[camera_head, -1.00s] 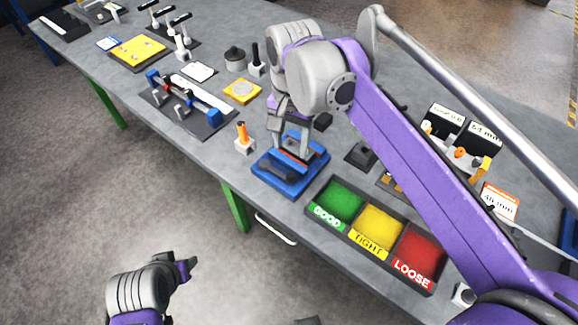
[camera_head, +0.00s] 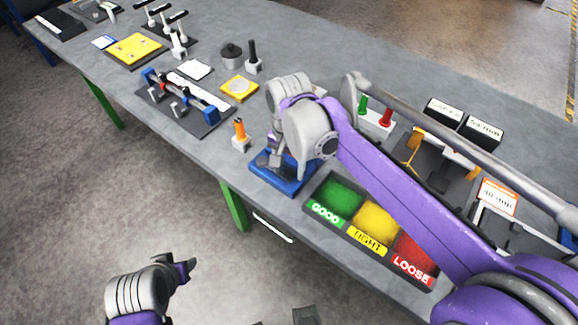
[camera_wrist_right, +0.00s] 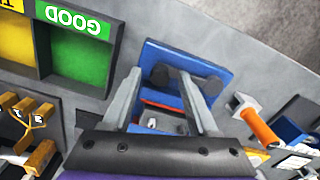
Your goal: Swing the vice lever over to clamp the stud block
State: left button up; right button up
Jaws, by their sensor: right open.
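The blue vice (camera_head: 278,179) sits near the table's front edge; my right arm hides much of it in the head view. In the right wrist view the vice (camera_wrist_right: 150,60) shows behind the fingers, with a dark grey lever (camera_wrist_right: 186,79) with rounded ends across it. A small grey block with a light part (camera_wrist_right: 181,126), perhaps the stud block, lies low between the fingers, partly hidden. My right gripper (camera_head: 274,160) is open over the vice; its fingers (camera_wrist_right: 162,78) overlap the lever in view, and contact cannot be told. My left gripper (camera_head: 186,270) is away from the table.
A tray with green, yellow and red bins (camera_head: 345,235) stands right beside the vice. An orange-handled tool (camera_head: 239,128) stands on its left, also seen in the wrist view (camera_wrist_right: 257,127). A blue-ended fixture (camera_head: 185,104) is further left. Gauges and labelled black blocks (camera_head: 482,133) are at right.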

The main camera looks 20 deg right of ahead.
grip_shut()
dwell(1.4)
